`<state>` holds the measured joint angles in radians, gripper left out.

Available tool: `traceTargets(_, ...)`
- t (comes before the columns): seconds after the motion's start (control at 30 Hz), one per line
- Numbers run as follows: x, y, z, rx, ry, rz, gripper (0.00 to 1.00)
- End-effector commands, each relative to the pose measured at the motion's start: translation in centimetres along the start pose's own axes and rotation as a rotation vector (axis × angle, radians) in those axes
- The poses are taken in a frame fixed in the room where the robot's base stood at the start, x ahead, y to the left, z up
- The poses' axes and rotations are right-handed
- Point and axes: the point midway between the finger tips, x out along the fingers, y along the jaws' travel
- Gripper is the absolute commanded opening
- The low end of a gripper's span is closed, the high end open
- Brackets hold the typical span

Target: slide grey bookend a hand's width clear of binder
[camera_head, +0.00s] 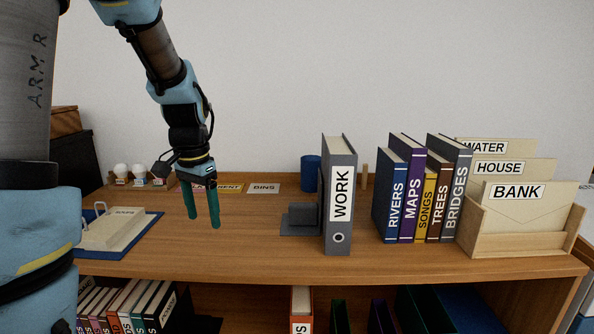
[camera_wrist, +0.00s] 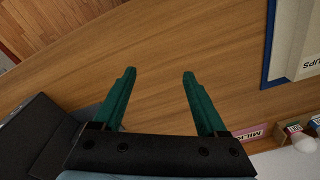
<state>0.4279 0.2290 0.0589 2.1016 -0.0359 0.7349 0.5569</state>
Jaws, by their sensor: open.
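The grey bookend (camera_head: 303,215), a dark upright piece on a flat base, stands on the desk just left of the grey binder labelled WORK (camera_head: 340,195). Its base reaches the binder's left side in the picture; I cannot tell if they touch. The binder stands upright.
A blue cup (camera_head: 311,175) stands behind the bookend. A row of books (camera_head: 412,195) and a wooden letter holder (camera_head: 515,243) stand to the right. Bare desk lies between gripper and bookend.

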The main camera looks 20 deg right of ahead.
Motion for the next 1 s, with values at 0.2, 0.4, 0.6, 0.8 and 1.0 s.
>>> traceTargets(0.2,-2.8,6.9,-13.2,0.682,-0.031,0.041,0.75)
traceTargets(0.4,-4.5,12.1,-18.3,1.031,-0.046,0.061,0.75)
traceTargets(0.6,-4.9,13.2,-19.2,1.109,-0.05,0.067,0.75)
traceTargets(0.8,-4.9,13.2,-19.1,1.106,-0.049,0.067,0.75)
traceTargets(1.0,-4.0,13.2,-19.1,1.105,-0.05,0.067,0.75)
